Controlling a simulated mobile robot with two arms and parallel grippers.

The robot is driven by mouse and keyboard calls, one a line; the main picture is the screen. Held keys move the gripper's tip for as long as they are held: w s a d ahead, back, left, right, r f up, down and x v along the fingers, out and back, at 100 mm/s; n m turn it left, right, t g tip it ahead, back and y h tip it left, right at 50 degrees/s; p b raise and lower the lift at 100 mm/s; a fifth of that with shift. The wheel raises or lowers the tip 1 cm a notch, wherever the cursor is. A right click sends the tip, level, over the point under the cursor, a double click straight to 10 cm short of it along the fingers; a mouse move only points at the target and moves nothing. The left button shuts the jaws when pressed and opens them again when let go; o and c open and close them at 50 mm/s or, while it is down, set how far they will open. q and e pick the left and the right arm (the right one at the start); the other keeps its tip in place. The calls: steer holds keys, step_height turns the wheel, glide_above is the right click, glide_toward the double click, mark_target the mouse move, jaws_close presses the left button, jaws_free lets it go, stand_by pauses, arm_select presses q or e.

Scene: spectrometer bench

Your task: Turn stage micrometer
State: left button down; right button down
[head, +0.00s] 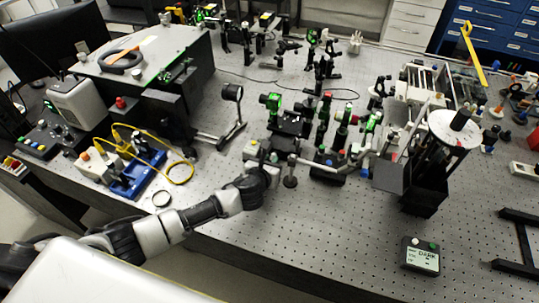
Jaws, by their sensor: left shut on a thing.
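My left arm comes in from the lower left, and its dark left gripper (268,170) is low over the perforated bench among the small optics mounts. It is shut on a small part at the front of the stage area, which I take to be the stage micrometer. The jaws hide the part, so its scale and turn cannot be read. A black stage with green-lit optics (291,124) stands just behind the gripper. My right gripper is not in view.
A lens on a stand (232,93) is behind left. Yellow cable (181,173) lies by a blue-based unit (138,178). A short black post (290,178) stands just right of the gripper. A display box (420,256) sits front right. Bare bench (330,225) lies in front.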

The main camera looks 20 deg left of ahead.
arm_select(q)
steer(key=shift+d+r+m+y+p, duration=0.1)
steer(key=shift+r+m+y+p, duration=0.1)
steer(key=shift+m+y+p, duration=0.75)
steer(key=shift+d+f+m+y+p, duration=0.1)
steer(key=shift+m+y+p, duration=0.45)
steer(key=shift+m+p, duration=0.5)
steer(key=shift+f+m+y+p, duration=0.1)
steer(key=shift+m+y+p, duration=0.3)
steer(key=shift+m+p, duration=0.25)
steer(key=shift+f+m+t+y+p, duration=0.15)
steer(key=shift+m+t+y+p, duration=0.2)
steer(key=shift+m, duration=0.5)
steer(key=shift+y, duration=0.25)
steer(key=c, duration=1)
jaws_free()
steer(key=shift+c, duration=0.2)
steer(key=v, duration=1.1)
steer(key=shift+f, duration=0.15)
